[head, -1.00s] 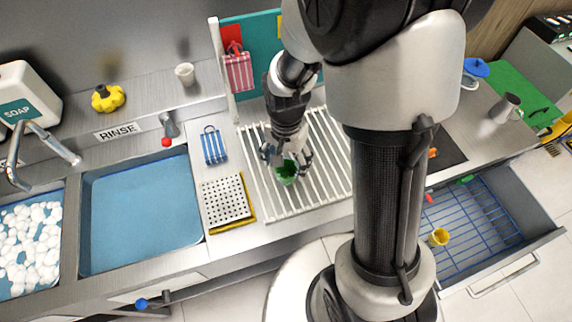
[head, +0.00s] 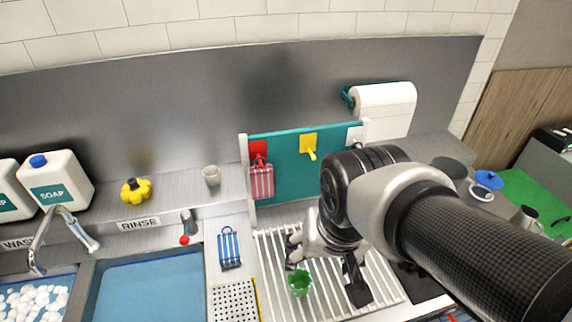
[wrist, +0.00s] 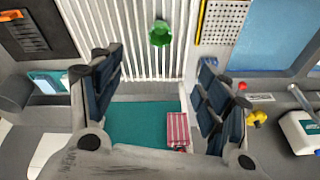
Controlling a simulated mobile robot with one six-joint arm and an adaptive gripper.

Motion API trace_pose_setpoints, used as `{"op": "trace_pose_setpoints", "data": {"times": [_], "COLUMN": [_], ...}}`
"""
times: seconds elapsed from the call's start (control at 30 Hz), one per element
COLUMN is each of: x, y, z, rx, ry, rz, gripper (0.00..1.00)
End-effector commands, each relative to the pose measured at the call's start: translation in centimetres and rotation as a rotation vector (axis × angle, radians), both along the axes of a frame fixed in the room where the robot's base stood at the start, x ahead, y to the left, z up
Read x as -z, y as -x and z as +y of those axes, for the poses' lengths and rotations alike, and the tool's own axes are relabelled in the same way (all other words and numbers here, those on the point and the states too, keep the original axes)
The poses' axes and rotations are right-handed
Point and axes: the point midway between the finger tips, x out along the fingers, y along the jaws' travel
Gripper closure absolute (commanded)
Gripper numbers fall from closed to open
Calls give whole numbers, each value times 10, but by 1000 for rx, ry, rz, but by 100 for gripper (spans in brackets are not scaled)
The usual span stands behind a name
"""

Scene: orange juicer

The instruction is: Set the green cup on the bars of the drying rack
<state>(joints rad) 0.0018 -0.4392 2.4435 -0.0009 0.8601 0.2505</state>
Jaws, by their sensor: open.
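The green cup (head: 300,286) stands on the white bars of the drying rack (head: 384,284) and looks upright. My gripper (head: 325,270) is above the rack, just right of and behind the cup in the head view. In the wrist view my gripper (wrist: 160,62) has its fingers wide apart with nothing between them. There the cup (wrist: 160,36) is seen beyond the fingertips, apart from them, on the rack bars (wrist: 130,65). My arm hides the right part of the rack in the head view.
A teal board (head: 290,187) with hooks and a striped red cloth (head: 262,182) rises behind the rack. A blue striped item (head: 229,248) and a perforated tray (head: 233,301) lie left of it, beside the rinse basin (head: 150,290). A small cup (head: 211,175) stands on the back ledge.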

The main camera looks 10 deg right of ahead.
Motion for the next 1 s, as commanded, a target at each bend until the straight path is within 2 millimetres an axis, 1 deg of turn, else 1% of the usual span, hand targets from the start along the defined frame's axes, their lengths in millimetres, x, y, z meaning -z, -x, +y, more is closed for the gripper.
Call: {"op": "trace_pose_setpoints", "data": {"times": [0.03, 0.1, 0.23, 0.37, 0.63, 0.73, 0.9, 1.0], "x": [-10, -17, -23, -25, -25, -18, 11, 20], "y": [13, 28, 46, 53, 53, 53, 53, 53], "z": [0, 0, 0, 0, 0, 0, 0, 0], "rx": [-49, -116, -200, -233, -237, -237, -236, -236], "ry": [16, 39, 70, 85, 86, 86, 86, 86], "rz": [-40, -73, -113, -129, -129, -129, -129, -129], "gripper": [30, 30, 30, 30, 30, 30, 30, 30]}}
